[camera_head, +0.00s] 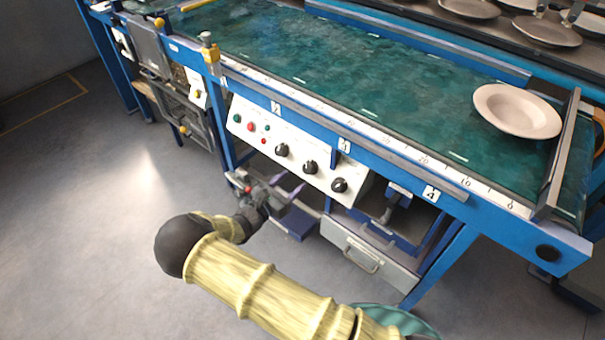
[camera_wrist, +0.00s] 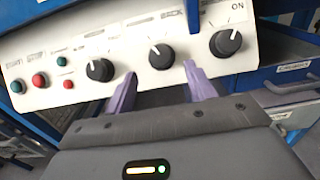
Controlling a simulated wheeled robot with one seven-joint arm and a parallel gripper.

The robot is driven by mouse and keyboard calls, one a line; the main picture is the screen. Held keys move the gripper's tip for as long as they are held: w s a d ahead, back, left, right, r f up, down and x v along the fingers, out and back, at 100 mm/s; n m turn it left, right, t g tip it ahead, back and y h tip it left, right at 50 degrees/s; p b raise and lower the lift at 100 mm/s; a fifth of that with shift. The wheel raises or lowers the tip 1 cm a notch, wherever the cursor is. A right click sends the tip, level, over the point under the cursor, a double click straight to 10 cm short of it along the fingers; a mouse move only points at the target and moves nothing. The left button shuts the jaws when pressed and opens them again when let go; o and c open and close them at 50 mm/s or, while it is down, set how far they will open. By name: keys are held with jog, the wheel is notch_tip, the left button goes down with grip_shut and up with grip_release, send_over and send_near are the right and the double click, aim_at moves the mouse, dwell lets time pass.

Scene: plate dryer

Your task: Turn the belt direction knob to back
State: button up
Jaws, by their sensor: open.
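A white control panel (camera_head: 262,142) on the blue machine frame carries three black knobs in a row. The middle knob (camera_wrist: 161,56) has the word BACK printed above it to the right, and its pale mark seems to point up and left. It also shows in the head view (camera_head: 310,167). My gripper (camera_wrist: 160,80) is open and empty. In the wrist view its two purple fingers point at the panel, with the middle knob between and just beyond the tips. In the head view my gripper (camera_head: 287,187) is in front of and below the panel, apparently apart from the knob.
The left knob (camera_wrist: 100,69) and the right knob (camera_wrist: 226,43), marked ON, flank the middle one closely. Red and green buttons (camera_wrist: 39,80) sit at the panel's left. A plate (camera_head: 517,110) lies on the green belt (camera_head: 330,60). A grey drawer (camera_head: 365,258) is below right.

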aim_at(306, 169)
jog(key=x, duration=0.6)
jog(key=shift+b, duration=0.35)
jog(key=c, duration=0.9)
